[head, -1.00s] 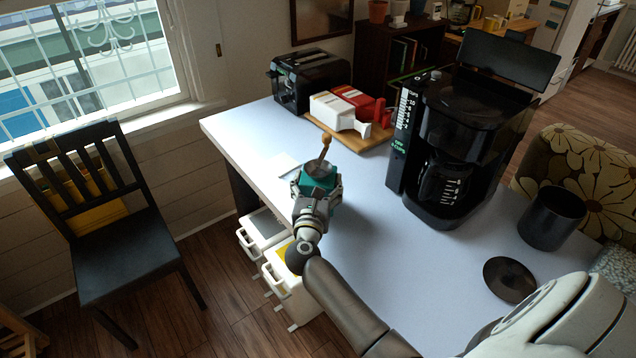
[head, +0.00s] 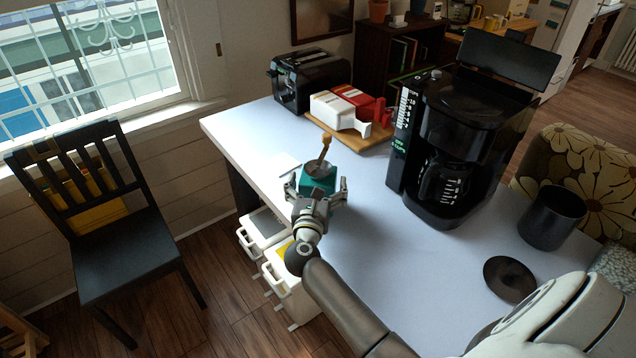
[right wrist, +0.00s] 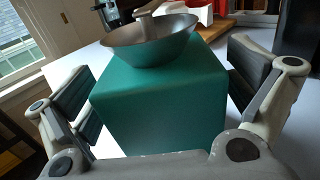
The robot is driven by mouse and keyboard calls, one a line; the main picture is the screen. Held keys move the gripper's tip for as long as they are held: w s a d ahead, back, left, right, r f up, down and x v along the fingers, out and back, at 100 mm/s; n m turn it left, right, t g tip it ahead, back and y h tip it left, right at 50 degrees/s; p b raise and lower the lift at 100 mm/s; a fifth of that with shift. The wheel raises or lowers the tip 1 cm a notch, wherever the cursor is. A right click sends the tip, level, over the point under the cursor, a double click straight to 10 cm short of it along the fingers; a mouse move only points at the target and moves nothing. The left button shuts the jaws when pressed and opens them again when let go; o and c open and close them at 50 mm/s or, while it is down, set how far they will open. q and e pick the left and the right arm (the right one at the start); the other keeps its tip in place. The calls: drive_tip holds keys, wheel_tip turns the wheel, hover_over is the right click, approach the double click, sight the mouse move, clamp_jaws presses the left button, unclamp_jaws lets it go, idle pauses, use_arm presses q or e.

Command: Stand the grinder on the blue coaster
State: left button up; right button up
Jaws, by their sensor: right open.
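The grinder (head: 319,181) is a teal box with a grey metal bowl on top and a crank with a wooden knob. It stands upright on the pale table near its left edge, and its teal body also fills the middle of the right wrist view (right wrist: 160,110). My right gripper (head: 317,186) is open, with one finger on each side of the grinder. In the right wrist view gaps show beside the fingers. My left gripper is out of view.
A black coffee maker (head: 470,130) stands right of the grinder. A wooden board (head: 350,144) with white and red items and a black toaster (head: 310,78) are behind. A black cup (head: 552,217) and a dark disc (head: 510,279) lie right. The table's middle is clear.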

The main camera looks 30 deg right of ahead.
drive_tip(key=b+v, duration=0.2)
drive_tip(key=v, duration=0.8)
drive_tip(key=shift+s+a+f, duration=0.2)
drive_tip(key=shift+s+a, duration=0.05)
drive_tip(key=shift+a, duration=0.1)
drive_tip(key=shift+s+a+r, duration=0.1)
drive_tip(key=shift+s+a, duration=0.1)
drive_tip(key=shift+s, duration=0.1)
